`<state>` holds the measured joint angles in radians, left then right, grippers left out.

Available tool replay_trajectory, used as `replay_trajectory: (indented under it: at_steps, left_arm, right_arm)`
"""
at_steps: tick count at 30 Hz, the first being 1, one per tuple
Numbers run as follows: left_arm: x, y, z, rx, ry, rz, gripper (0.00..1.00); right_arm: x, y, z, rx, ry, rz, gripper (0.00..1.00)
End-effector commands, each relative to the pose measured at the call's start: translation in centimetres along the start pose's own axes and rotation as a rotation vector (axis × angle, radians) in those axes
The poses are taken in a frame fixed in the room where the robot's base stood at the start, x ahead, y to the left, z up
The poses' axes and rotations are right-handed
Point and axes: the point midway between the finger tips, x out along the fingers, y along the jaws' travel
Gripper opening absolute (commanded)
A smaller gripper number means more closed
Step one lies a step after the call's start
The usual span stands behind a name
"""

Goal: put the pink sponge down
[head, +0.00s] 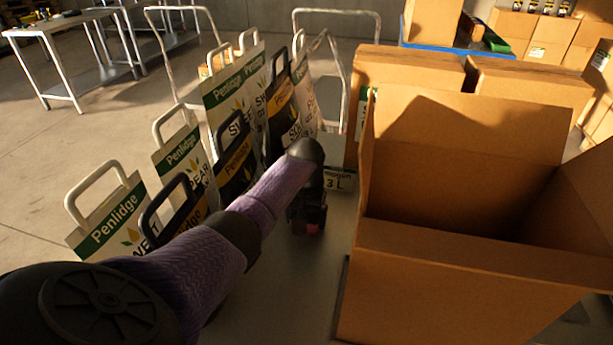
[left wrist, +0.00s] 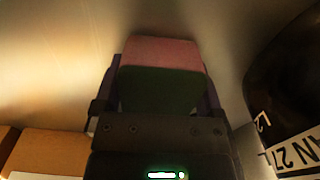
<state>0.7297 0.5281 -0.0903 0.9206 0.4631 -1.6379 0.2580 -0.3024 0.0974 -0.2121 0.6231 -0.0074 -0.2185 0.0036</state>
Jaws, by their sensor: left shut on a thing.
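The pink sponge (left wrist: 163,53) has a dark green side and sits between the fingers of my left gripper (left wrist: 160,90) in the left wrist view. The left gripper is shut on it. In the head view my left gripper (head: 308,222) points down over the grey table surface, between the paper bags and the open carton. Only a small bit of pink shows at its tip there, and I cannot tell whether the sponge touches the surface. My right gripper is not in view.
A large open cardboard carton (head: 440,245) stands close on the right. Several Penlidge bags (head: 107,222) with stiff handles stand on the left. A dark rounded thing with a white label (left wrist: 292,152) is near the gripper in the left wrist view. Bare table (head: 290,290) shows in front.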

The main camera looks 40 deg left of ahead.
Motion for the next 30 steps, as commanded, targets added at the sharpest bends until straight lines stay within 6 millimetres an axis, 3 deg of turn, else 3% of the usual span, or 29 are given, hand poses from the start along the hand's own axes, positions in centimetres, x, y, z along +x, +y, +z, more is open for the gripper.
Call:
replay_trajectory:
  at_steps: [2, 3, 4, 12, 24, 30]
  left_arm:
    - [0.3, 0.0, 0.0, 0.000, -0.001, 0.000, 0.00]
    - [0.3, 0.0, 0.0, 0.001, 0.000, 0.000, 0.94]
    - [0.3, 0.0, 0.0, 0.001, 0.000, 0.000, 1.00]
    - [-0.1, 0.0, 0.0, 0.001, 0.001, 0.000, 1.00]
    - [-10.4, 0.0, -0.1, 0.000, 0.004, 0.002, 1.00]
    - [-12.1, 0.0, 0.0, 0.000, 0.000, 0.001, 1.00]
  right_arm:
    - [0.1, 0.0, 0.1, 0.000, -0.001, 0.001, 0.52]
    - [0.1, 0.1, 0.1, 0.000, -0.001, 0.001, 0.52]
    - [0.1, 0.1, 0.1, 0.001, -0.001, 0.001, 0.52]
    - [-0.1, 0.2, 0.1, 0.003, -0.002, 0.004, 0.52]
    - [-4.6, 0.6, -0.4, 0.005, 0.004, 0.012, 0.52]
    - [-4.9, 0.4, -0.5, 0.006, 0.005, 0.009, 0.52]
